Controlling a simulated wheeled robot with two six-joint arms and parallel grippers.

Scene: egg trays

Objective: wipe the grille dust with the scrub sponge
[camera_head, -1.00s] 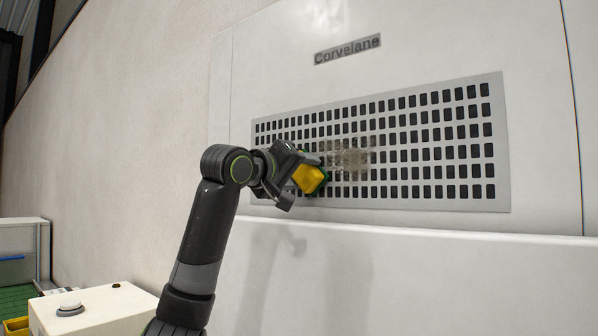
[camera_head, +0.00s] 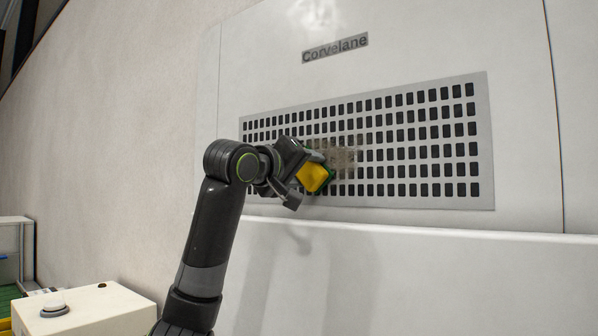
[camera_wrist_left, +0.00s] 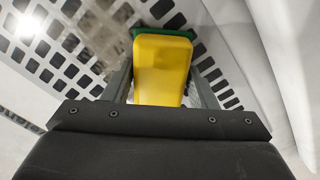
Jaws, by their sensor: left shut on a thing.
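The scrub sponge (camera_head: 313,177) is yellow with a green scrub side. My left gripper (camera_head: 303,172) is shut on it, and the sponge (camera_wrist_left: 161,68) sits between the two fingers in the left wrist view. The green side faces the grille (camera_head: 420,196), a pale panel with rows of dark slots. Whether it touches the grille cannot be told. A brownish patch of grille dust (camera_head: 343,158) lies just right of and above the sponge. Some dust (camera_wrist_left: 97,38) also shows left of the sponge in the left wrist view. My right gripper is not in view.
The grille is set in a white unit with a Corvelane nameplate (camera_head: 335,48) above it. A white ledge (camera_head: 430,255) runs below the grille. A cream box with a round knob (camera_head: 85,309) stands at the lower left.

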